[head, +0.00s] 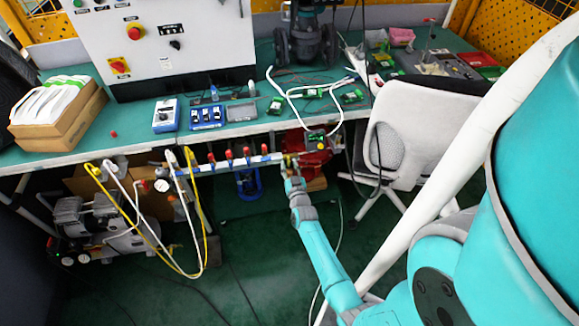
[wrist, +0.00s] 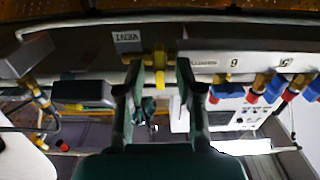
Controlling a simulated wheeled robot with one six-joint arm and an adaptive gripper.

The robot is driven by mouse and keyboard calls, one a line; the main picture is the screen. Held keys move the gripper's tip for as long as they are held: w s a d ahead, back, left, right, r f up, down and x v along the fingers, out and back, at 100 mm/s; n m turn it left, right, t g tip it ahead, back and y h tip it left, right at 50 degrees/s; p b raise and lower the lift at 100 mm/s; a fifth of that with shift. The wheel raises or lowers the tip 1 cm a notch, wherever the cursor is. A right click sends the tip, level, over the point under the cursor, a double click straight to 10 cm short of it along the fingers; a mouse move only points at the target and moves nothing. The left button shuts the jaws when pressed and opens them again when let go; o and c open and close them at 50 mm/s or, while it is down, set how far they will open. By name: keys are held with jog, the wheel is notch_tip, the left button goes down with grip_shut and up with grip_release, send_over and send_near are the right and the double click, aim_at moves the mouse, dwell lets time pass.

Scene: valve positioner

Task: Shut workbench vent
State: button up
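In the wrist view, a small yellow vent handle (wrist: 159,66) hangs below the rail under a white label (wrist: 127,37) that appears upside down and seems to read VENT. My gripper (wrist: 160,75) has its two dark fingers apart, one on each side of the handle. A gap shows on both sides, so the fingers do not appear to touch it. In the head view, my gripper (head: 288,168) is at the right end of the valve manifold (head: 232,162), below the bench edge. The handle is too small to make out there.
Red-and-blue valves (wrist: 271,86) sit along the rail to the right in the wrist view. Yellow and white hoses (head: 190,200) hang at the manifold's left end. A white chair (head: 410,135) stands close on the right. The green floor (head: 250,270) below is mostly clear.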

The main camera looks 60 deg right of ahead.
jog(key=v, duration=1.1)
jog(key=shift+s+a, duration=0.3)
jog(key=s+a+r+n+t+y, duration=0.1)
jog(key=s+a+r+n+y, duration=0.15)
jog(key=a, duration=0.55)
jog(key=s+a+r+n+t+y, duration=0.1)
jog(key=s+a+y, duration=0.15)
jog(key=a, duration=0.45)
jog(key=s+a+r+n+t+y, duration=0.15)
jog(key=s+a, duration=0.25)
jog(key=a, duration=0.4)
jog(key=s+a+r+n+y, duration=0.2)
jog(key=s+a+r+y, duration=0.1)
jog(key=s+a+r, duration=0.3)
jog(key=s+a+r+n+y, duration=0.2)
jog(key=s+a+r+y, duration=0.2)
jog(key=r, duration=0.6)
jog(key=s+a, duration=0.2)
jog(key=s, duration=0.1)
jog(key=shift+r+n, duration=0.3)
jog(key=shift+n, duration=0.1)
